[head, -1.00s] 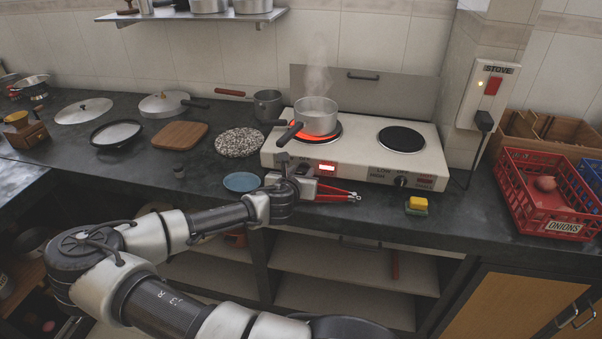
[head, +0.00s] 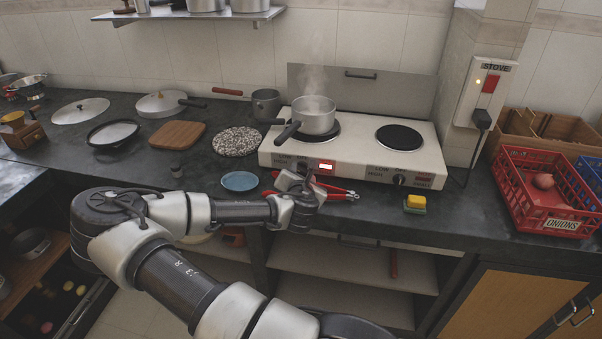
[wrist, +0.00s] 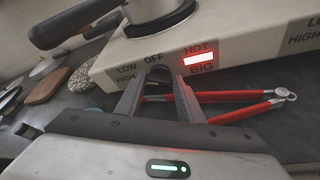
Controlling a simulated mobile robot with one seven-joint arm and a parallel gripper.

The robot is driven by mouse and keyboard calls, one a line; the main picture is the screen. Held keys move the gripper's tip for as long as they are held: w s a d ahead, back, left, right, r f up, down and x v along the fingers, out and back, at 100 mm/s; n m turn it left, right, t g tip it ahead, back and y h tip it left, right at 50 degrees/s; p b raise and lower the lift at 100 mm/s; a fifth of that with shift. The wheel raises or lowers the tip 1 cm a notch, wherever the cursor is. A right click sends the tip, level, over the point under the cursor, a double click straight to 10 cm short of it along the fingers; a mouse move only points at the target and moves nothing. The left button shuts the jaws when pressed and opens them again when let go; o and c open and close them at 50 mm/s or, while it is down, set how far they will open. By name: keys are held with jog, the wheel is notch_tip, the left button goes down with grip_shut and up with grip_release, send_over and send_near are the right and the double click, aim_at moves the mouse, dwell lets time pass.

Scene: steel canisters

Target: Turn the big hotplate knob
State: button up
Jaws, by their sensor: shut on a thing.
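The white two-burner hotplate (head: 351,160) stands on the dark counter. Its big knob (wrist: 159,73) is dark and sits on the front panel, between the labels LOW and OFF and a lit HOT/BIG indicator (wrist: 199,62). My gripper (wrist: 158,80) is shut on the big knob, one finger on each side. In the head view my gripper (head: 303,176) is at the hotplate's front left, and it mostly hides this knob. A grey pot (head: 313,116) steams on the left burner, which looks dark. The other knob (head: 399,180) is at the front right.
Red-handled tongs (head: 338,192) lie just in front of the hotplate, right beside my gripper. A blue plate (head: 240,181) is to the left. A yellow-green sponge (head: 415,204) and a red onion crate (head: 515,197) are to the right.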

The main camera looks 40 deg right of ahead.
dwell(0.3)
jog(key=o, duration=1.1)
jog(key=shift+c, duration=0.2)
jog(key=p+v, duration=0.1)
jog(key=v, duration=0.8)
jog(key=shift+s, duration=0.2)
jog(key=p+v, duration=0.8)
jog(key=p, duration=0.6)
jog(key=shift+s, duration=0.15)
jog(key=shift+f, duration=0.15)
